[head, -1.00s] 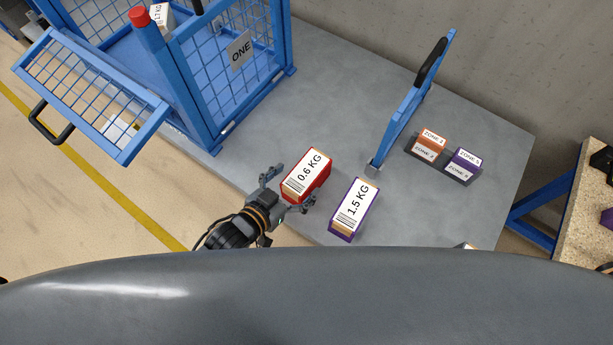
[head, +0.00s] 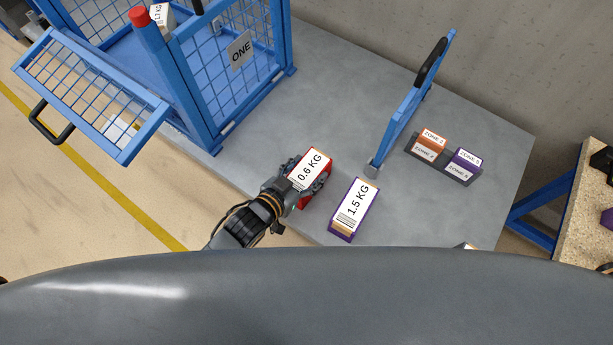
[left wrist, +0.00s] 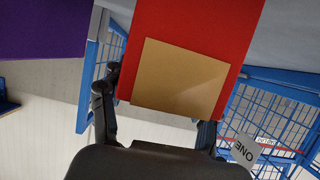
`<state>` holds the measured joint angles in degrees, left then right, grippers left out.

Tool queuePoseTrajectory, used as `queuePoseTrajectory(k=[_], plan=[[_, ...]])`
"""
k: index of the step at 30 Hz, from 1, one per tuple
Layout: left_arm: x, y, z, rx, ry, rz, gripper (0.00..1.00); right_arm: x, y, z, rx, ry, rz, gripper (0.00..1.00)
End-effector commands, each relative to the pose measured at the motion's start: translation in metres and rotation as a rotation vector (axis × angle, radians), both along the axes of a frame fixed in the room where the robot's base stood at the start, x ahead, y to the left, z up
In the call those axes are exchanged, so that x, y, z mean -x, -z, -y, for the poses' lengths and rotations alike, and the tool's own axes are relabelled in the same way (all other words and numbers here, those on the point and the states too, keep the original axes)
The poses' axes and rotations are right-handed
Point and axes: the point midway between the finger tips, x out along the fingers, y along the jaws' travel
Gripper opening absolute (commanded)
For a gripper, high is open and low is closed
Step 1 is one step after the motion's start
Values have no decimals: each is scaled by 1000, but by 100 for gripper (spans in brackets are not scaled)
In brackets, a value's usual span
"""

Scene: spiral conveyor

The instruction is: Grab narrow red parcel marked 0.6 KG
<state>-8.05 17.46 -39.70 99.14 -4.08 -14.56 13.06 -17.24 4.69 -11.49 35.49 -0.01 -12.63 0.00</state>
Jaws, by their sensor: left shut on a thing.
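The narrow red parcel (head: 318,163) marked 0.6 KG is on the grey table, left of a purple parcel marked 1.5 KG (head: 354,208). My left gripper (head: 309,180) is shut on the red parcel, its fingers on either side of the near end. In the left wrist view the red parcel (left wrist: 195,30) with its tan patch fills the middle, between the two fingers (left wrist: 160,108). A purple surface (left wrist: 40,25) shows at the upper left there. My right gripper is not in view.
A blue mesh cage marked ONE (head: 240,50) stands at the left with its door (head: 90,90) open. A blue frame with a black handle (head: 403,120) stands right of the parcels. Orange and purple zone blocks (head: 432,138) sit in a dark holder beyond.

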Motion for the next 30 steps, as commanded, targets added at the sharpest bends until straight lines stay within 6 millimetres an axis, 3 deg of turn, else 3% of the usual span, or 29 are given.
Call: queuePoseTrajectory(k=[11,19,27,30], plan=[[-1,-5,1,3,1,5,1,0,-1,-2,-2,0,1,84],[-1,-39,-1,4,1,10,1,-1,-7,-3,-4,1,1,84],[-6,-97,-53,-3,3,11,1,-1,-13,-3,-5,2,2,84],[-9,-104,-79,-6,2,7,1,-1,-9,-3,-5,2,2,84]])
